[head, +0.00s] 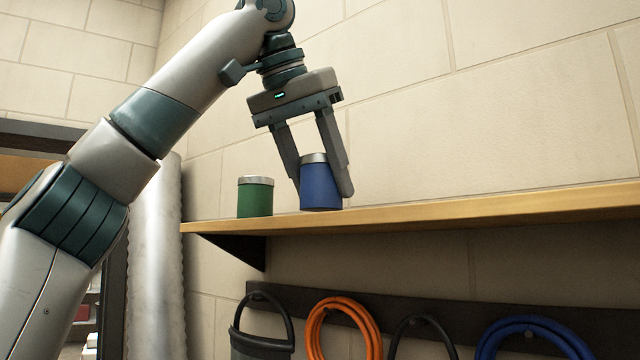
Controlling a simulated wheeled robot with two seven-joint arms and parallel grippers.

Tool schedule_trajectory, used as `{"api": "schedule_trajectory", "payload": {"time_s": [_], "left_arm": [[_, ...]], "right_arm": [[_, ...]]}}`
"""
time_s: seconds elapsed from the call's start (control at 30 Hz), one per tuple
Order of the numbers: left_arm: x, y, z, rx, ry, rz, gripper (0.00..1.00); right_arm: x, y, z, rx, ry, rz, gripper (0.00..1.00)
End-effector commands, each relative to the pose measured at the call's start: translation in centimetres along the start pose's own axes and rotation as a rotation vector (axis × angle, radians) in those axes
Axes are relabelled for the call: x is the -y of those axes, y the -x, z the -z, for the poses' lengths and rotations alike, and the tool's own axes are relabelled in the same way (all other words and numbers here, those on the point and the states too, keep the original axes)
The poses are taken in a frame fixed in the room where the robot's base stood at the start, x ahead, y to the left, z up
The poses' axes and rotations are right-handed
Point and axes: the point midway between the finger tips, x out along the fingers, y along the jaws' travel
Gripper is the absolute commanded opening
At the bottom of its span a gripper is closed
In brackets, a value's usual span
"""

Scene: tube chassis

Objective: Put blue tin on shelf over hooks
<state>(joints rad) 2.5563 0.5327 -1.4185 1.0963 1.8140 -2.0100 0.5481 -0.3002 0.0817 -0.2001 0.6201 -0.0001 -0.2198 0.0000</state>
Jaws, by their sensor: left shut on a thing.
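The blue tin (320,187) with a silver lid is upright at the wooden shelf (480,209) above the hook rail (470,318). Its base is at the shelf's top surface; I cannot tell whether it touches or is slightly above. My left gripper (322,192) comes from above and is shut on the blue tin, one finger on each side. My right gripper is not in view.
A green tin (255,198) with a silver lid stands on the shelf left of the blue tin. The shelf to the right is clear. Below, a dark bag (262,340), an orange coil (343,310) and a blue coil (530,325) hang from the rail.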

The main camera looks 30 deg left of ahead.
Motion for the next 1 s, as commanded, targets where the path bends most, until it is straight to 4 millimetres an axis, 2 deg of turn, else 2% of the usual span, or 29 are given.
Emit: {"api": "schedule_trajectory", "payload": {"time_s": [0.6,0.63,0.7,1.0], "left_arm": [[0.02,-1.03,-0.75,-0.003,0.0,0.0,0.2],[0.03,-1.0,-0.73,-0.002,0.0,0.0,0.53],[0.03,-0.97,-0.7,-0.002,0.001,0.0,0.67],[0.01,-0.93,-0.67,-0.002,0.0,0.0,0.67]], "right_arm": [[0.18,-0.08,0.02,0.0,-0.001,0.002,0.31],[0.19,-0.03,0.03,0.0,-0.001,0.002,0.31],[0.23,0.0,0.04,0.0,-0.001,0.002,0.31],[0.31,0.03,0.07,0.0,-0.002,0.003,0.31]]}}
